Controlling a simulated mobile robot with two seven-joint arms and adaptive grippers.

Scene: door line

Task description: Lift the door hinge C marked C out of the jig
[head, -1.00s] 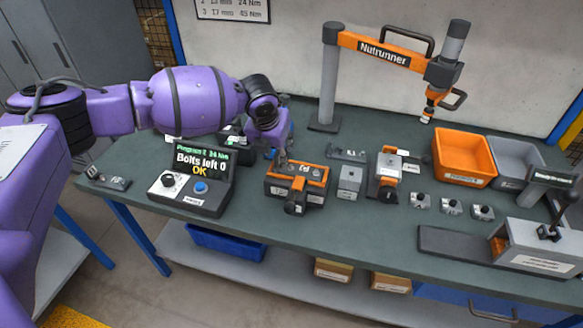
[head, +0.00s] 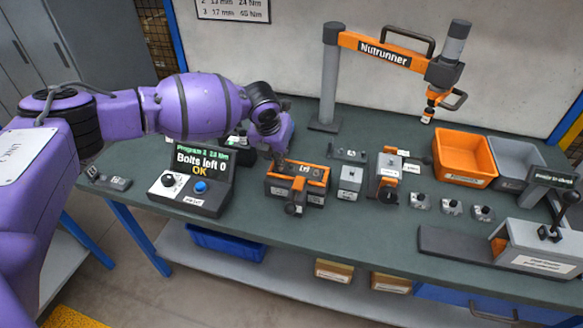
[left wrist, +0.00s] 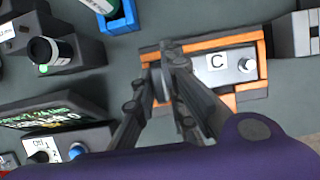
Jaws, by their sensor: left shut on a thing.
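The door hinge C (left wrist: 217,62) is a light grey plate with a black letter C and a round bolt head. It lies in the orange and dark grey jig (left wrist: 250,97). In the head view the hinge (head: 304,169) sits between the orange rails of the jig (head: 283,190). My left gripper (left wrist: 168,70) is shut on the hinge's left end, and its fingers hide that end. In the head view the gripper (head: 281,161) is at the jig's back left corner. I cannot tell whether the hinge is clear of the jig floor. My right gripper is not in view.
The controller (head: 205,185) left of the jig reads "Bolts left 0 OK". A grey block (head: 350,181) and an orange fixture (head: 388,172) stand to the right. The nutrunner (head: 432,95) hangs at the back. Orange (head: 463,158) and grey bins stand at the right.

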